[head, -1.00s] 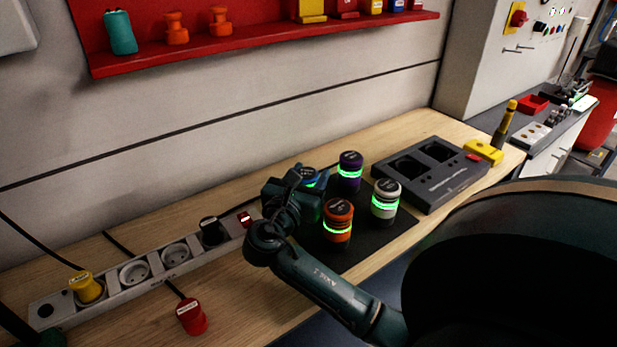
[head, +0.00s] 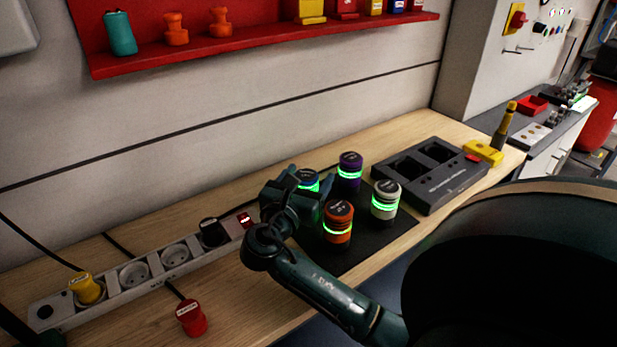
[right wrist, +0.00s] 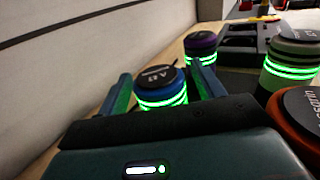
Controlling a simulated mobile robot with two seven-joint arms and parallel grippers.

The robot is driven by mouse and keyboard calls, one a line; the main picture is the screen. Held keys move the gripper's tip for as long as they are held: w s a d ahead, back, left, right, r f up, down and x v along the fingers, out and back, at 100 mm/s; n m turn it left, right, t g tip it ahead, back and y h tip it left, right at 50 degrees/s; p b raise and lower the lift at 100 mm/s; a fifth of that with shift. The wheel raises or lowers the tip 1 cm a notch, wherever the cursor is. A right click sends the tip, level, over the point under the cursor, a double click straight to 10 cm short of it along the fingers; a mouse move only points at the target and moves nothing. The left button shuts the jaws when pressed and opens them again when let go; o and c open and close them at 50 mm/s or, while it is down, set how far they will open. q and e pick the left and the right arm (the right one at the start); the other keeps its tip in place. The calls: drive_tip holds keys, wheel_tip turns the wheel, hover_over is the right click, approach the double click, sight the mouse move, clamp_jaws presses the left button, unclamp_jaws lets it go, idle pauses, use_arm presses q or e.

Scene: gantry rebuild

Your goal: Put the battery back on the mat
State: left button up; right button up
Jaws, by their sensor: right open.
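A blue battery (head: 308,181) with glowing green rings stands upright at the back left of the black mat (head: 372,239). My right gripper (head: 311,176) is open at it. In the right wrist view the blue battery (right wrist: 160,88) stands between the two spread fingers (right wrist: 159,76), with gaps visible at its sides. Its lower part is hidden by the gripper, so I cannot see its base on the mat. A purple battery (head: 349,172), an orange battery (head: 338,222) and a white battery (head: 385,200) stand upright on the mat.
A dark charger with two wells (head: 448,186) stands right of the mat, with a yellow block (head: 484,152) beyond it. A power strip (head: 150,266) lies left, with a red plug (head: 191,318) in front. A red shelf (head: 270,43) hangs on the wall above.

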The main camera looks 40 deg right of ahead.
drive_tip(key=v, duration=1.1)
drive_tip(key=shift+s+a+b, duration=0.1)
drive_tip(key=shift+a+b, duration=0.1)
drive_tip(key=shift+b, duration=0.15)
